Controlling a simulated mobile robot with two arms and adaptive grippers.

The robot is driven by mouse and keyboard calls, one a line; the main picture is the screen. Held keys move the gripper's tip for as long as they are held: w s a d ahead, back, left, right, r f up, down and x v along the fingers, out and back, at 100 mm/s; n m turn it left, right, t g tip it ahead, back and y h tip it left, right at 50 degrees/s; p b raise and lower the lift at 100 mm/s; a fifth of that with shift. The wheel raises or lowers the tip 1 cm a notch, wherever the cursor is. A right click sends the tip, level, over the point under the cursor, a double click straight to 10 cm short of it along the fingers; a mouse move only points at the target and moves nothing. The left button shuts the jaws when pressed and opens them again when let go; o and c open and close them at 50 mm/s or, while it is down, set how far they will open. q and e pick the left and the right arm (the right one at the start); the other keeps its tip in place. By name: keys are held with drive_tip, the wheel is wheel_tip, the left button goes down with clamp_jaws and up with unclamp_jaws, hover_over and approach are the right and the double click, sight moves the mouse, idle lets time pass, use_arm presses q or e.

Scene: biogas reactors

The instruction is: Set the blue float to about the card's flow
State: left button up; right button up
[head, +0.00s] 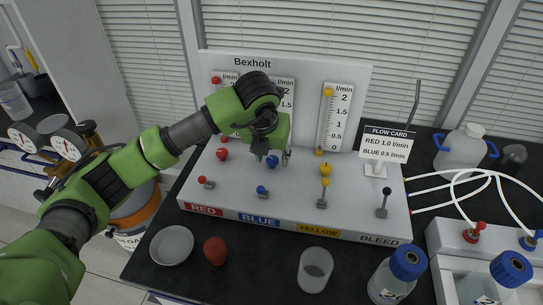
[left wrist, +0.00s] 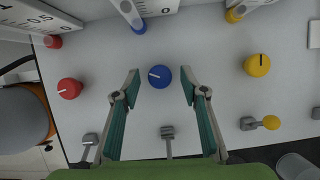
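The blue knob (left wrist: 160,76) with a white pointer mark shows between the open fingers of my left gripper (left wrist: 160,88) in the left wrist view; neither finger visibly touches it. In the head view my left gripper (head: 272,155) points down over the panel at the blue knob (head: 272,161). The blue scale's lower end (left wrist: 150,8) shows in the left wrist view; my arm hides part of it in the head view, and I cannot make out the blue float. The flow card (head: 386,144) reads RED 1.0 l/min, BLUE 0.5 l/min. My right gripper is out of view.
The red knob (head: 222,154) and yellow knob (head: 326,169) flank the blue one. Levers, including the blue-tipped one (head: 262,190), stand in front. The yellow float (head: 328,92) is high on its scale. A dish (head: 172,246), beaker (head: 315,270) and bottle (head: 393,280) line the table front.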

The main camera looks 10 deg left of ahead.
use_arm(q)
drive_tip(key=shift+r, duration=0.1)
drive_tip(key=v, duration=1.1)
drive_tip(key=shift+s+r, duration=0.15)
drive_tip(key=shift+r, duration=0.25)
